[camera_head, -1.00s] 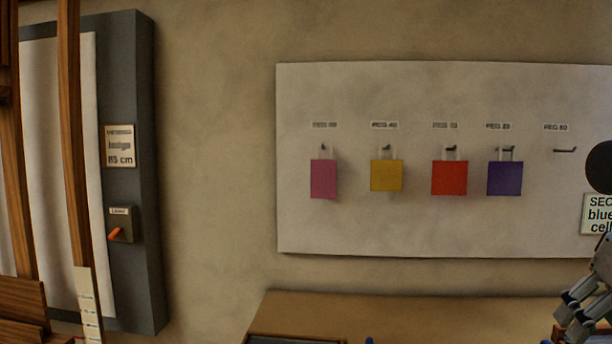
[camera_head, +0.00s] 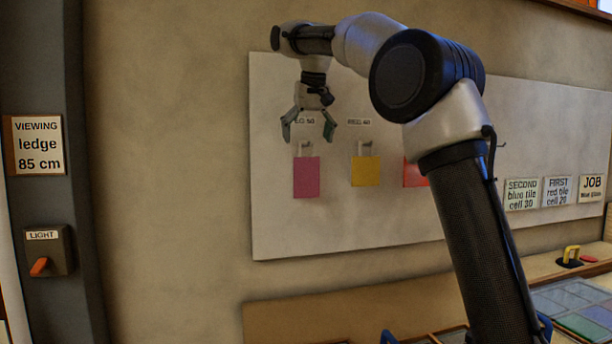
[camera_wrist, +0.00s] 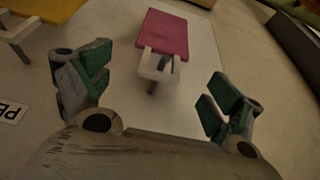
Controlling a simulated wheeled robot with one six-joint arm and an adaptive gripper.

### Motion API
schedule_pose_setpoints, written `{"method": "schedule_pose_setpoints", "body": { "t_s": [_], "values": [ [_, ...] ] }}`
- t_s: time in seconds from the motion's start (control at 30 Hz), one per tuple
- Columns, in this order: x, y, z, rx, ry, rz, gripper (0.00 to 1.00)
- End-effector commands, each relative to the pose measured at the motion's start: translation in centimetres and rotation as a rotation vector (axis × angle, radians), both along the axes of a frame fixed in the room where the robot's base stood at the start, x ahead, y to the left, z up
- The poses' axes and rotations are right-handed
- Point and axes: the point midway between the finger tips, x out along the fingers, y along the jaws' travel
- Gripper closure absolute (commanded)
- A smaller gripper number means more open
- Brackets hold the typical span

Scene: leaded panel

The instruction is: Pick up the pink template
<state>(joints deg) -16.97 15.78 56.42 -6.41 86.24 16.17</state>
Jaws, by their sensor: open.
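The pink template (camera_head: 306,178) hangs by a pale handle loop from a peg on the white board (camera_head: 276,225), at the left end of the row. My gripper (camera_head: 308,128) is open and empty, pointing down just above the template in the head view. In the wrist view the pink template (camera_wrist: 164,32) lies ahead, with its white loop (camera_wrist: 158,66) and the peg showing between and beyond my open green-padded fingers (camera_wrist: 157,92). No finger touches the template. How far the gripper stands out from the board is hard to tell.
A yellow template (camera_head: 366,171) hangs close on the right, and also shows in the wrist view (camera_wrist: 42,8). A red template (camera_head: 414,174) is partly hidden by my arm. A light switch box (camera_head: 47,250) is on the grey post at left. A bench (camera_head: 290,318) runs below.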

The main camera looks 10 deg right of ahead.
Motion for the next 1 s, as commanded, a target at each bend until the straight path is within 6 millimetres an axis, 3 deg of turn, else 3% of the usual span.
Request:
{"method": "schedule_pose_setpoints", "body": {
  "t_s": [0.5,0.77,1.0],
  "values": [
    [2.4,0.0,-6.5,-0.001,0.002,-0.001,0.08],
    [2.6,0.0,-6.9,0.000,-0.001,0.000,0.08],
    [2.6,0.0,-6.9,0.000,-0.001,0.000,0.48]
  ]
}}
